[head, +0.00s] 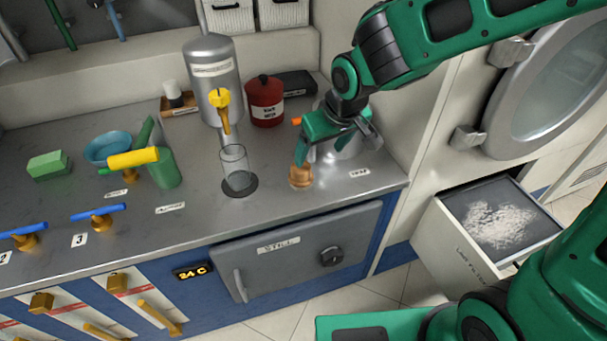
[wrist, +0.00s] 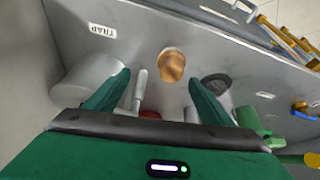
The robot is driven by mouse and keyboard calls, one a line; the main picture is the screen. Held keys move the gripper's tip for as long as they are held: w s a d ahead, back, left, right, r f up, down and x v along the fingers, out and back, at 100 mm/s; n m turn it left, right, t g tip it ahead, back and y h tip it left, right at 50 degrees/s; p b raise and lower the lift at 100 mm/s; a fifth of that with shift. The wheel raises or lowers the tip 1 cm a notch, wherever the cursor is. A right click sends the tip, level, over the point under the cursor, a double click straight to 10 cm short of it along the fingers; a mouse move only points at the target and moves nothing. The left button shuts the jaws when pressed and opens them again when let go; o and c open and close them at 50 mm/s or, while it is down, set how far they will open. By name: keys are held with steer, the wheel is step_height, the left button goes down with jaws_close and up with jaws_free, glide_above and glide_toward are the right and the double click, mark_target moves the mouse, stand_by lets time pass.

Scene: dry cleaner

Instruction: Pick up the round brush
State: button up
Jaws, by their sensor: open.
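The round brush (head: 300,177) looks like a small copper-brown knob standing on the steel counter near its front right. It also shows in the wrist view (wrist: 172,66), between and beyond my fingertips, with nothing gripping it. My gripper (head: 325,152) is above the counter, beside and behind the brush in the head view. Its two green fingers are spread open and empty in the wrist view (wrist: 158,82). One finger is close to the top of the brush in the head view; I cannot tell whether they touch.
A clear glass cylinder (head: 236,172) stands left of the brush. A red can (head: 265,100) and a tall silver tank (head: 212,80) stand behind. A silver cylinder (wrist: 82,82) is beside my gripper. The counter's front edge (head: 335,203) is close. An open drawer (head: 453,238) is lower right.

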mark_target(301, 170)
steer(key=a+f, duration=0.1)
steer(key=w+a+f, duration=0.1)
steer(key=f, duration=0.1)
steer(key=a+f, duration=0.1)
steer(key=shift+w+a+f, duration=0.15)
steer(key=shift+w+f, duration=0.2)
steer(key=shift+f, duration=0.05)
steer(key=shift+x, duration=2.95)
steer(key=shift+a+r, duration=0.1)
steer(key=shift+a, duration=0.05)
steer(key=c, duration=1.2)
